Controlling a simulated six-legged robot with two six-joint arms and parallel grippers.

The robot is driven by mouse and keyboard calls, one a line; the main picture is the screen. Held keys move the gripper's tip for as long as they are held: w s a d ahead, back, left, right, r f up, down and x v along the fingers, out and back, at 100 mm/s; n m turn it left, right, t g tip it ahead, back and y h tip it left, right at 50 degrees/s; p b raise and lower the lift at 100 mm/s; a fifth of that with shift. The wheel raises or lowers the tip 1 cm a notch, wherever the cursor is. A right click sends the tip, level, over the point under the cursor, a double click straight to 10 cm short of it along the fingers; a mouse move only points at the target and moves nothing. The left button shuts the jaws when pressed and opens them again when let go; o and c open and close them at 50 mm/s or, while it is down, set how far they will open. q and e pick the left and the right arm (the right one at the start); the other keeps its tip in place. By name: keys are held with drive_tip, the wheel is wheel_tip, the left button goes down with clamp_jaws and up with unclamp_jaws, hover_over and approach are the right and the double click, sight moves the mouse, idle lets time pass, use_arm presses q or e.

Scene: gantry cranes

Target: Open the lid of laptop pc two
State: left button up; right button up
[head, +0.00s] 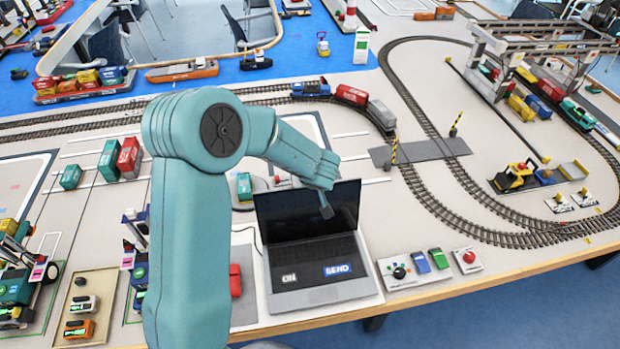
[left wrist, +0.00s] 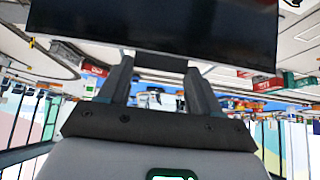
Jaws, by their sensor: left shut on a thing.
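The laptop (head: 311,246) stands on the table near the front edge, with its lid raised and its dark screen (head: 290,212) facing me. Its base carries a dark keyboard and two labels, "ON" and "SEND". My left gripper (head: 325,206) reaches over the lid's upper right part, one finger showing in front of the screen. In the left wrist view the dark screen (left wrist: 160,32) fills the top, and my left gripper (left wrist: 160,66) is shut on the lid's edge. My right gripper is not in view.
A control panel with a black knob (head: 399,272) and a panel with a red button (head: 468,257) stand right of the laptop. A red toy car (head: 235,280) is at its left. Rail tracks, a toy train (head: 352,96) and a gantry crane (head: 490,65) lie behind.

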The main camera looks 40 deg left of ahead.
use_arm(q)
drive_tip(key=shift+w+a+r, duration=0.1)
drive_tip(key=shift+r, duration=0.15)
drive_tip(key=o, duration=1.5)
drive_tip(key=shift+f, duration=0.1)
drive_tip(key=shift+s+d+r, duration=0.2)
drive_tip(key=shift+d+r, duration=0.1)
drive_tip(key=shift+r, duration=0.05)
drive_tip(key=v, duration=1.5)
drive_tip(key=shift+s+d+r, duration=0.15)
drive_tip(key=shift+s+d, duration=0.05)
